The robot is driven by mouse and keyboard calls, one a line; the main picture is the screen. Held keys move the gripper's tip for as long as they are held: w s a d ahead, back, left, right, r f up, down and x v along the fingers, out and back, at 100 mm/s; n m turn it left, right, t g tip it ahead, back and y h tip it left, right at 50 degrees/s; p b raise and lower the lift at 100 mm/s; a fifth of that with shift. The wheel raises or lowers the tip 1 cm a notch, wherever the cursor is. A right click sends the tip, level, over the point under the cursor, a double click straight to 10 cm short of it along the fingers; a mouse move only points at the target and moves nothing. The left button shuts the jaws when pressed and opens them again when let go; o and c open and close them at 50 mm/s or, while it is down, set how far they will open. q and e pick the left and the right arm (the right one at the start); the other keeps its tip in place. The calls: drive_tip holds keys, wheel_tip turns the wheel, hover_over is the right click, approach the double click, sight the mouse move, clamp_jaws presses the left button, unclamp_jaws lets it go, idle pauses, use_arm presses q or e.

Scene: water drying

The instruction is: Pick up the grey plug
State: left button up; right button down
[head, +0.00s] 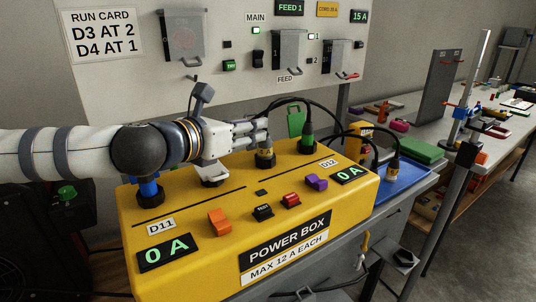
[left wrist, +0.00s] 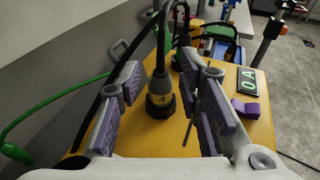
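The grey plug (head: 265,160) stands upright in the top of the yellow power box (head: 235,195). In the left wrist view the grey plug (left wrist: 160,98) carries a yellow number 4 and its cable rises from its top. My left gripper (head: 262,134) reaches in from the left over the box; its fingertips are beside the plug's upper part. In the left wrist view the gripper (left wrist: 163,85) is open, with one finger on each side of the plug and gaps visible. The right gripper is not in view.
A green plug (head: 306,143) stands just right of the grey one, and a blue plug (head: 150,192) is below my left arm. Another plug (head: 393,168) sits on the blue surface at right. Black cables arch above the box. A wall panel (head: 225,85) stands behind.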

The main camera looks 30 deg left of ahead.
sight(265, 142)
use_arm(q)
drive_tip(key=x, duration=0.6)
drive_tip(key=shift+w+d+b, duration=0.15)
drive_tip(key=shift+w+b, duration=0.05)
drive_tip(key=shift+b, duration=0.2)
drive_tip(key=shift+r, duration=0.15)
clamp_jaws()
